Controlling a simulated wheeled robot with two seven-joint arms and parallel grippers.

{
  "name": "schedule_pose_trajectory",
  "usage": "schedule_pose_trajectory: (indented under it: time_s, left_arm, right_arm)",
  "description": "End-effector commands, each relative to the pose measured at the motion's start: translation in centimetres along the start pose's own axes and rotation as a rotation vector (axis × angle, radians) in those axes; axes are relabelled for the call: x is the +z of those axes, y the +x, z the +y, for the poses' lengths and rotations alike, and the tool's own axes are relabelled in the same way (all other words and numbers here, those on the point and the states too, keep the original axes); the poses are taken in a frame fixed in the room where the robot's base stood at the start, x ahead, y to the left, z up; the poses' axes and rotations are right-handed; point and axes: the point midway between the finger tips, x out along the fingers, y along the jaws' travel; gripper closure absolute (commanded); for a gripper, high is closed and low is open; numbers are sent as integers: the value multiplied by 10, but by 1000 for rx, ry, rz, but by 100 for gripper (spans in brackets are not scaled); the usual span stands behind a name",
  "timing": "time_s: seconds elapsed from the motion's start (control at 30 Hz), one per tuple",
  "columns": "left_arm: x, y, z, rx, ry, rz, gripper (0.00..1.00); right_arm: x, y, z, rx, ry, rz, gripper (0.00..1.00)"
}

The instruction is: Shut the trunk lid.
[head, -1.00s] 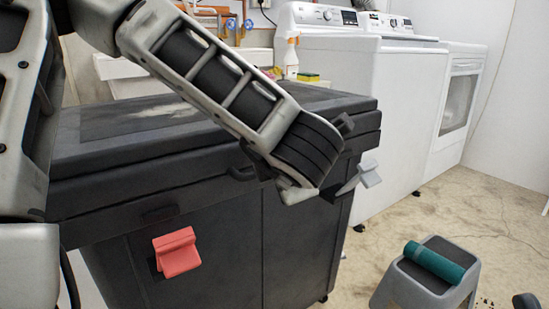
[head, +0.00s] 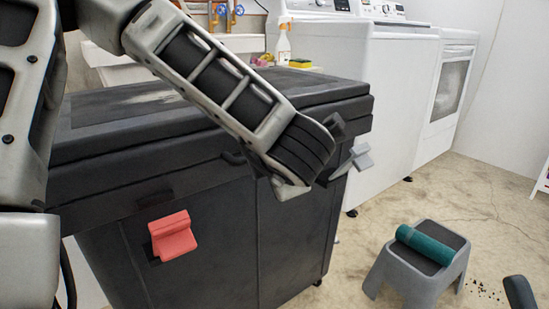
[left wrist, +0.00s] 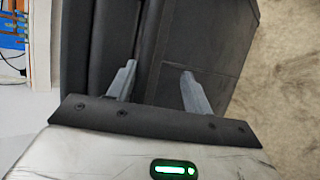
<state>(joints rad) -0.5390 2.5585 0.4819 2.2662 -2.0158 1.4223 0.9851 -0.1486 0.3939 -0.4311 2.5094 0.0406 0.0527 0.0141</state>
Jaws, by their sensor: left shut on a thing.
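The trunk is a large dark grey box with a red latch (head: 173,235) on its front. Its lid (head: 200,118) lies down over the body, nearly level; I cannot tell whether a thin gap remains at the seam. My left arm reaches across the trunk from the left. My left gripper (head: 353,163) is at the trunk's right front corner, its grey fingertips showing past my wrist. In the left wrist view its two fingers (left wrist: 158,88) stand apart on either side of the trunk's dark rim (left wrist: 150,55), shut on it. My right gripper is not in view.
White laundry machines (head: 385,100) stand behind and right of the trunk. A spray bottle (head: 283,45) and a sponge (head: 300,63) show behind the lid. A grey step stool (head: 415,285) bearing a teal roll (head: 427,245) stands on the floor at right. Floor around it is mostly clear.

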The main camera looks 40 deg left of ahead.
Motion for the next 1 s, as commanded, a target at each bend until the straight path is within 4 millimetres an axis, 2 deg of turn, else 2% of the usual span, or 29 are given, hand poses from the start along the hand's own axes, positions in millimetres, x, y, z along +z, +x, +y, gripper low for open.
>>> schedule_pose_trajectory:
  time_s: [0.03,0.17,0.5,0.7,1.0]
  left_arm:
    - [-4,-1,-9,-26,12,9,64]
    - [-3,-16,-8,-26,12,4,64]
    - [0,-94,-4,-12,6,-5,64]
    - [0,-130,-3,-6,4,-2,64]
    - [0,-156,0,-2,1,-3,64]
  right_arm:
    - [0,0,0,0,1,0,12]
    - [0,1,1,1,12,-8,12]
    - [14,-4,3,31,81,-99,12]
    - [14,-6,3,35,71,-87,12]
    - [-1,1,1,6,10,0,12]
